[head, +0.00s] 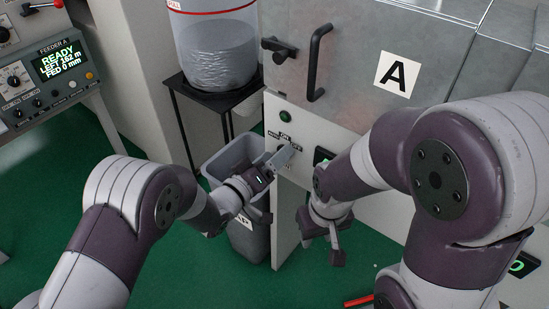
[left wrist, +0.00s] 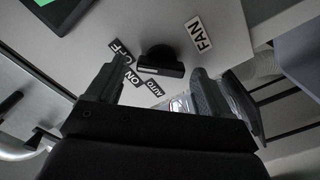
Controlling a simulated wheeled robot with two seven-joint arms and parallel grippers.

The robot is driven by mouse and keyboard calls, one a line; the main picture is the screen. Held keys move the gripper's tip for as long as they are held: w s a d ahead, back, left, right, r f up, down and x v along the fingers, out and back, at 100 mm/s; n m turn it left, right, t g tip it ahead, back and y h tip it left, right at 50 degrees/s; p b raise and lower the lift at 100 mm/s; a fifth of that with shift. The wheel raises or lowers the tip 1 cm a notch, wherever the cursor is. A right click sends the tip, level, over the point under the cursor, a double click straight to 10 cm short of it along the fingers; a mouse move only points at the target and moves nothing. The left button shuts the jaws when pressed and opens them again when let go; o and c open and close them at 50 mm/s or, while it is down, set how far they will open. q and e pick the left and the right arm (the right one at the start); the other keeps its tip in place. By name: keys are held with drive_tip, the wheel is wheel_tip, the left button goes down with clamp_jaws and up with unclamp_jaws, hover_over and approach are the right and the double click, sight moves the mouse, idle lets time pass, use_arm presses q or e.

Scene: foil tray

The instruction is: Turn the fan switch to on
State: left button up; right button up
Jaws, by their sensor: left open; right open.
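The fan switch (left wrist: 161,60) is a black rotary knob with a bar handle on a pale panel. Around it in the left wrist view are the FAN label (left wrist: 198,34), OFF label (left wrist: 121,50), ON label (left wrist: 132,77) and AUTO label (left wrist: 153,88). I cannot tell which label the knob points at. My left gripper (left wrist: 158,72) is open, its fingers on either side of the knob, with no clear contact. In the head view my left gripper (head: 283,157) is at the panel and hides the knob. My right gripper (head: 337,250) is open, low in front of the cabinet.
The panel belongs to a cabinet under a grey metal door marked A (head: 397,73), with a black handle (head: 318,62). A grey bin (head: 228,152) stands left of the panel, below a black stand (head: 190,95). A feeder console (head: 50,75) is far left.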

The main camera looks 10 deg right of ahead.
use_arm(q)
drive_tip(key=shift+w+d, duration=0.25)
drive_tip(key=c, duration=1)
drive_tip(key=shift+c, duration=0.2)
drive_tip(key=shift+m, duration=0.4)
drive_tip(key=shift+s+d+m+b, duration=0.1)
drive_tip(key=shift+m+b, duration=0.65)
drive_tip(key=shift+m, duration=1.2)
drive_tip(key=shift+s+d+m+b, duration=0.1)
drive_tip(key=shift+m+b, duration=0.6)
drive_tip(key=shift+m, duration=1.25)
